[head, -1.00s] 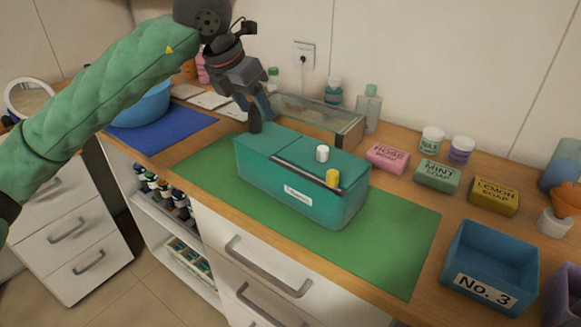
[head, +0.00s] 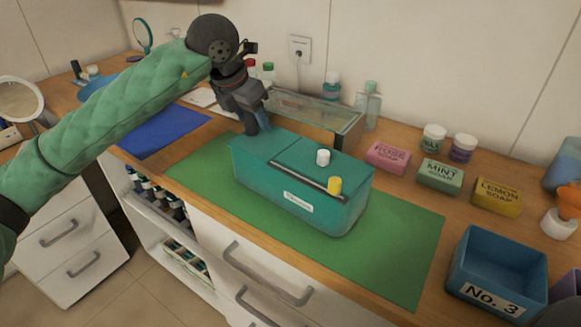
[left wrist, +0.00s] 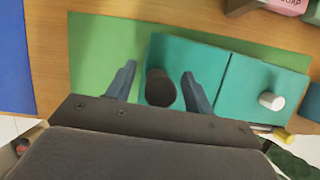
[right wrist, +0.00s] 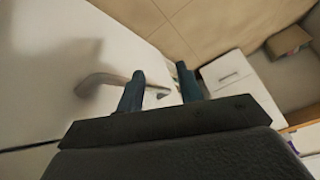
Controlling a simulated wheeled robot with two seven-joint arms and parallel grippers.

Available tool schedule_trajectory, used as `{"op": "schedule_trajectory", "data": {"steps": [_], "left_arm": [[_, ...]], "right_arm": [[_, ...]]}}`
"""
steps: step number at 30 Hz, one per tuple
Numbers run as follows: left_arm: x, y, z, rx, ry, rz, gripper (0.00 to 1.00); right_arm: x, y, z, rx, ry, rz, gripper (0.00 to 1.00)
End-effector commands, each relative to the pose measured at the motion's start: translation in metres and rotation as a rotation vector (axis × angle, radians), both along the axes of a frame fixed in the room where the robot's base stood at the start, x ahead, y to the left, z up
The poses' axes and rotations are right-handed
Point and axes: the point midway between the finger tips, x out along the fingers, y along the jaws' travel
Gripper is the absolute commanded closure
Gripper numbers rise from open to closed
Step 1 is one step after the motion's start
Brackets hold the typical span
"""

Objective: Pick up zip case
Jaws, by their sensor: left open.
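The teal zip case (head: 285,150) lies on the green mat (head: 385,270) in the head view, with a white knob (head: 323,157), a yellow knob (head: 334,186) and a pale label on its front. It also shows in the left wrist view (left wrist: 248,85). My left gripper (head: 255,130) points down over the case's left end. In the left wrist view its open fingers (left wrist: 158,70) stand on either side of a dark round post (left wrist: 160,90) at the case's left part, with gaps. My right gripper (right wrist: 160,70) is open and empty, near a drawer handle (right wrist: 110,85).
A glass-topped box (head: 315,112) stands behind the case. Rose (head: 387,158), mint (head: 440,176) and lemon (head: 497,196) soaps lie to its right, with a blue No. 3 bin (head: 497,262) in front. A blue mat (head: 160,132) lies left. The green mat's right part is free.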

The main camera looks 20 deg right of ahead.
Motion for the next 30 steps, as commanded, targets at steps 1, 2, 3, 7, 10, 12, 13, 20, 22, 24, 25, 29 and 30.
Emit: {"op": "schedule_trajectory", "data": {"steps": [1,2,3,7,10,12,13,20,22,24,25,29,30], "left_arm": [[0.0008,-0.0012,-0.0039,0.0,0.001,0.0,0.48],[0.0011,-0.0016,-0.0056,0.001,0.002,0.0,0.48],[0.0014,-0.002,-0.0072,0.001,0.002,0.0,0.48],[0.0017,-0.0023,-0.0084,0.0,0.001,0.0,0.48],[0.0016,-0.0022,-0.0082,0.0,0.001,0.0,0.48],[0.0017,-0.0021,-0.0081,0.001,0.001,0.001,0.61],[0.0017,-0.0021,-0.0081,0.001,0.001,0.001,0.67],[0.0017,-0.0021,-0.008,0.001,0.001,0.001,1.0],[0.0018,-0.0021,-0.0079,0.001,0.001,0.001,1.0],[0.0017,-0.0021,-0.008,0.001,0.001,0.001,1.0],[0.0017,-0.0021,-0.008,0.001,0.001,0.001,1.0],[0.0017,-0.002,-0.0079,0.001,0.001,0.001,1.0],[0.0017,-0.002,-0.0079,0.001,0.001,0.001,1.0]], "right_arm": [[0.0001,0.0,0.0028,0.0,0.003,0.001,0.64],[0.0002,0.0001,0.0036,0.0,0.004,0.001,0.64],[0.0002,0.0001,0.0042,0.0,0.005,0.002,0.64],[0.0002,0.0001,0.0043,-0.001,0.006,0.002,0.64],[0.0001,0.0002,0.0042,-0.001,0.006,0.002,0.64],[0.0,0.0003,0.0042,-0.001,0.006,0.002,0.64],[-0.0001,0.0003,0.0041,-0.001,0.006,0.002,0.64],[-0.0006,0.001,0.0038,0.0,0.007,0.003,0.64],[-0.0007,0.001,0.0037,0.0,0.007,0.003,0.64],[-0.0008,0.001,0.0036,0.0,0.007,0.003,0.64],[-0.0008,0.0009,0.0036,0.0,0.007,0.003,0.64],[-0.0007,0.0007,0.0037,0.0,0.007,0.003,0.64],[-0.0007,0.0007,0.0037,0.0,0.007,0.003,0.64]]}}
